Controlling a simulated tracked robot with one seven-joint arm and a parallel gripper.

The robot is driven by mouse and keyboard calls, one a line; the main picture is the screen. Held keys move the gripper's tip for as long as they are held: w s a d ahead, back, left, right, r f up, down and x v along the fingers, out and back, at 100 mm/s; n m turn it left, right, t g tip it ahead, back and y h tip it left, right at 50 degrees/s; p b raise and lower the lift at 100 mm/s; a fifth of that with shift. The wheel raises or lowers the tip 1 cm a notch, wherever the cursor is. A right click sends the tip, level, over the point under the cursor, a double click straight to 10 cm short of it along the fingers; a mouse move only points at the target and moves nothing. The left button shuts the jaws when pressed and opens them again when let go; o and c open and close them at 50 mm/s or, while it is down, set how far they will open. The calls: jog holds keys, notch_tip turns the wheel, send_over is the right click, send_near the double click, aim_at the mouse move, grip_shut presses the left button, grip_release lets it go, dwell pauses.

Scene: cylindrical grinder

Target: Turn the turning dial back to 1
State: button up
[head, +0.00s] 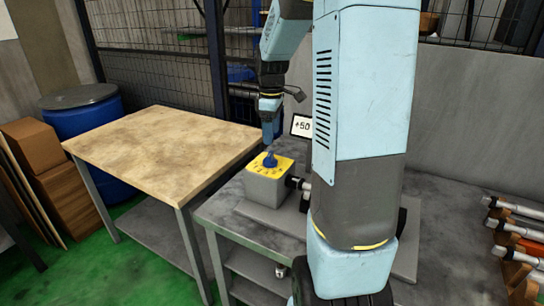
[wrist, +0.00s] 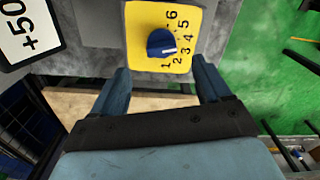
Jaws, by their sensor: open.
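The blue turning dial (head: 270,160) sits on a yellow plate (head: 256,163) on top of a grey box (head: 267,186). In the wrist view the dial (wrist: 160,42) shows its white mark pointing right, toward the 3 and 4; I cannot tell which exactly. The plate's numbers run from 1 to 6 along its right side. My gripper (wrist: 161,68) is open and empty, its two blue fingers spread below the dial in the wrist view. In the head view my gripper (head: 268,142) is just above the dial, pointing down; I cannot tell whether it touches.
A sign reading +50 (head: 301,126) stands behind the box, partly hidden by my arm. The box stands on a grey metal bench (head: 225,218). A wooden-topped table (head: 165,140) is to the left. Rods in a rack (head: 515,235) lie at the right.

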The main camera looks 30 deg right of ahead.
aim_at(272, 153)
notch_tip(272, 153, down, 9)
jog(key=shift+f, duration=0.2)
dwell(0.4)
jog(key=c, duration=0.9)
jog(key=shift+d+r, duration=0.1)
jog(key=shift+c, duration=0.3)
